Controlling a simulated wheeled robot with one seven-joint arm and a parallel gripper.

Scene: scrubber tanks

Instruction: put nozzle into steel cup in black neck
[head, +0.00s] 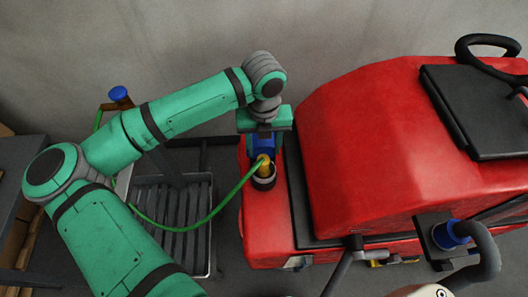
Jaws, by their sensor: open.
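The nozzle (264,160) shows as a yellow piece with a green hose (222,203) running from it down to the left. It is at the mouth of the black neck (264,183) on the red machine's left end. A pale ring shows at the neck's top, likely the steel cup; how deep the nozzle sits in it I cannot tell. My gripper (264,143) is open, pointing down just above and behind the nozzle. A blue part shows between its jaws and the yellow piece. Whether the jaws touch anything is hidden.
The red machine (365,150) fills the right side, with a black panel (480,110) on top and a black hose (485,255) with a blue collar at lower right. A grated metal tray (175,220) lies left of the neck. A blue knob (118,93) stands at upper left.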

